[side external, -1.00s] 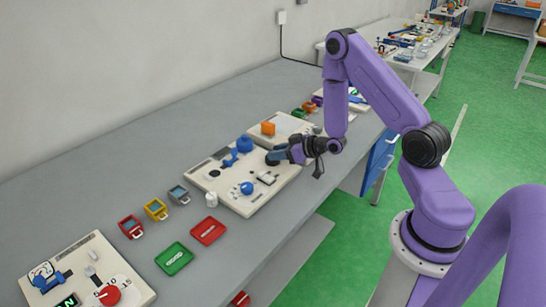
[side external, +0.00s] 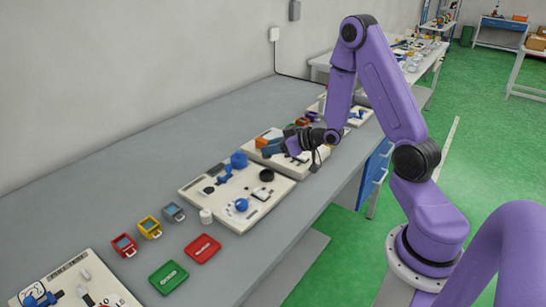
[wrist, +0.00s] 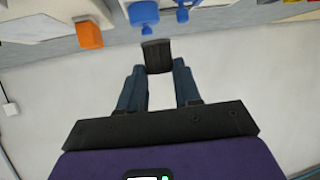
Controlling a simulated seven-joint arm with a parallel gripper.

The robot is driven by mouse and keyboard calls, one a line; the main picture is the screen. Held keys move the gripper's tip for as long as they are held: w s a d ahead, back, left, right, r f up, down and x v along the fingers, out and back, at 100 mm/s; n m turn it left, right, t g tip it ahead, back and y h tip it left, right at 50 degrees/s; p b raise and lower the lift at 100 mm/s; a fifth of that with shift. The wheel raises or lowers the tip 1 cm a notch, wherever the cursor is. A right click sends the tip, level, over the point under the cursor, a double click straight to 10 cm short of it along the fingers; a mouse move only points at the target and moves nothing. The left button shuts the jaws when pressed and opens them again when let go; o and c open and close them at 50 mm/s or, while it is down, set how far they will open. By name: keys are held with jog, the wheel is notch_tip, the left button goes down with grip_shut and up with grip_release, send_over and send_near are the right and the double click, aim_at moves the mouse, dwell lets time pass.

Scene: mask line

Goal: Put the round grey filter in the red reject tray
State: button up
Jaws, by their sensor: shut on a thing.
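My gripper (side external: 270,148) points sideways above the boards, near the orange block (side external: 261,140). In the wrist view its two blue-grey fingers (wrist: 158,70) are shut on a dark grey piece, which I take to be the round grey filter (wrist: 157,56); only its edge shows there. In the side view the held piece is hard to make out. The red reject tray (side external: 203,249) lies flat on the bench at the front, well to the left of my gripper, with a pale label inside. A dark round spot (side external: 266,175) shows on the board below my gripper.
The white board (side external: 228,212) carries blue knobs and fittings. A green tray (side external: 169,277) lies beside the red one. Red (side external: 124,245), yellow (side external: 150,227) and grey (side external: 173,211) bins stand behind, with a small white cylinder (side external: 206,216) nearby. The bench behind them is clear.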

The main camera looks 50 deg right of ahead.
jog(key=r, duration=0.2)
jog(key=n+g+y, duration=0.5)
jog(key=n+y, duration=0.3)
jog(key=n, duration=0.1)
send_over(211, 247)
notch_tip(211, 247, down, 4)
jog(key=shift+f, duration=3.8)
jog(key=shift+f, duration=0.2)
jog(key=o, duration=1)
jog(key=shift+r, duration=0.1)
